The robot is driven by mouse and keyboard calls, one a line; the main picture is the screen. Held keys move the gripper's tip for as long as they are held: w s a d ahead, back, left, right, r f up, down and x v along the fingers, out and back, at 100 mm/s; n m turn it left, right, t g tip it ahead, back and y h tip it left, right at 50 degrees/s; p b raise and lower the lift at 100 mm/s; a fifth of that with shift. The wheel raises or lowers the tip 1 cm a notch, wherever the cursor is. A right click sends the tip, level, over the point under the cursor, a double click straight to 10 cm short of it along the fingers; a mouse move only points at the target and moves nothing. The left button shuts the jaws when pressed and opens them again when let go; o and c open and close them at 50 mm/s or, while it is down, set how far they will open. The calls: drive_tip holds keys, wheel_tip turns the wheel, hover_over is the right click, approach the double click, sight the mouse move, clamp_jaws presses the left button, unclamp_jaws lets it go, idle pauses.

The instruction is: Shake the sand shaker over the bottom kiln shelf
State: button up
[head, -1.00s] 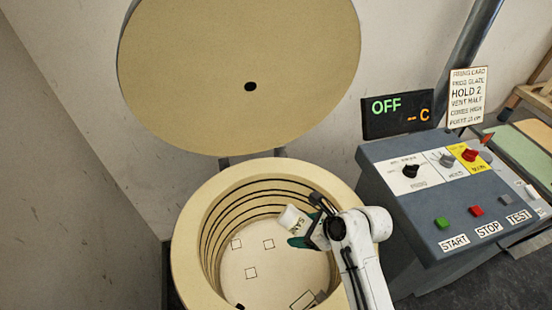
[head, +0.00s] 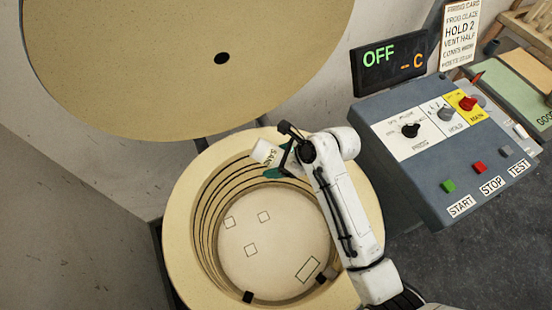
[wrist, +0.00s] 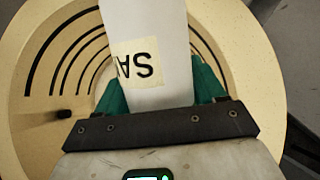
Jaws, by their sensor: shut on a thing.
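The sand shaker (head: 264,153) is white with a cream label. In the wrist view the shaker (wrist: 147,50) stands between the green fingers, its label partly reading "SA". My gripper (head: 280,165) is shut on it at the back of the kiln's opening, and the shaker is tilted to the left. The bottom kiln shelf (head: 275,225) is the pale round floor inside the kiln (head: 188,215). It bears several drawn square outlines and one larger rectangle. I cannot tell whether any sand lies on it.
The kiln lid (head: 150,70) stands open behind. The control box (head: 440,150) with a display (head: 390,62) reading OFF stands to the right. My arm crosses the kiln's right rim.

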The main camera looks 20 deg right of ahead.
wheel_tip(320, 180, down, 10)
drive_tip(key=a+b, duration=0.1)
drive_tip(key=b, duration=0.2)
drive_tip(key=shift+a+b, duration=0.15)
drive_tip(key=shift+b, duration=0.2)
drive_tip(key=shift+r, duration=0.1)
drive_tip(key=shift+s+d, duration=0.1)
drive_tip(key=shift+d, duration=0.6)
drive_tip(key=shift+r, duration=0.1)
